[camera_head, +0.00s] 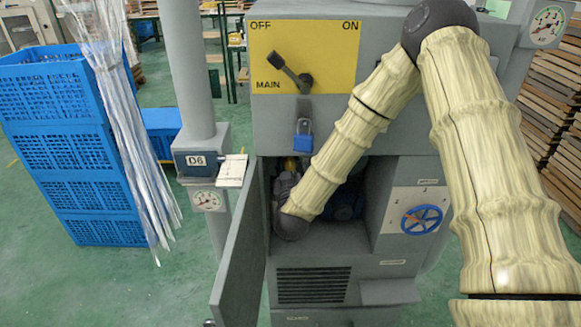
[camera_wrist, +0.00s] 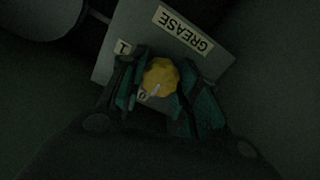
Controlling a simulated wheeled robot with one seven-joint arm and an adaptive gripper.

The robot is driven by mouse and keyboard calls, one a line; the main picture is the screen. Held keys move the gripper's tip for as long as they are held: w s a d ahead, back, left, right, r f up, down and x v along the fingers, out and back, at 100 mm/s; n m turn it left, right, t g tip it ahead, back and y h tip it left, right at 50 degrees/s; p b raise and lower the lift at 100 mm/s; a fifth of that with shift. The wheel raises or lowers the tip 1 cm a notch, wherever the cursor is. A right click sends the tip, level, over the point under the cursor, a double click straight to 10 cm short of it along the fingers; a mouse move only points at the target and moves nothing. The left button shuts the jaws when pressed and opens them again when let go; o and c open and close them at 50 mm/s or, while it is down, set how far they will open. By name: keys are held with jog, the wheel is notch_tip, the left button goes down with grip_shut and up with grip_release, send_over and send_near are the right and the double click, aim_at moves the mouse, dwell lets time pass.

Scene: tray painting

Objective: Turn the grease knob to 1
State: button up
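The yellow grease knob (camera_wrist: 160,76) shows in the wrist view on a pale plate (camera_wrist: 215,62). The GREASE label (camera_wrist: 182,29) appears upside down beyond it. The knob's white pointer lies on its lower left side, toward the 0 mark (camera_wrist: 142,97). The 1 mark (camera_wrist: 123,47) is at the knob's upper left. My gripper (camera_wrist: 163,82) has one finger on each side of the knob, close against it with no clear gap.
The grey cabinet door (camera_head: 240,255) stands open left of my forearm. A blue padlock (camera_head: 303,135) hangs below the main switch (camera_head: 294,72). A blue handwheel (camera_head: 421,219) is right of the opening. Blue crates (camera_head: 70,145) stand at left.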

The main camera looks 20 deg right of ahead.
jog(key=shift+m+b, duration=0.3)
jog(key=shift+b, duration=0.2)
jog(key=shift+c, duration=0.2)
jog(key=m+b, duration=0.3)
jog(key=shift+f, duration=0.25)
jog(key=m+b, duration=0.5)
jog(key=shift+b, duration=0.4)
jog(key=m+b, duration=0.4)
jog(key=shift+d+m, duration=0.1)
jog(key=shift+m, duration=0.3)
jog(key=m+b, duration=0.4)
jog(key=shift+r, duration=0.1)
jog(key=shift+r+m+b, duration=0.1)
jog(key=shift+m+b, duration=0.25)
jog(key=shift+m, duration=0.05)
jog(key=o, duration=1)
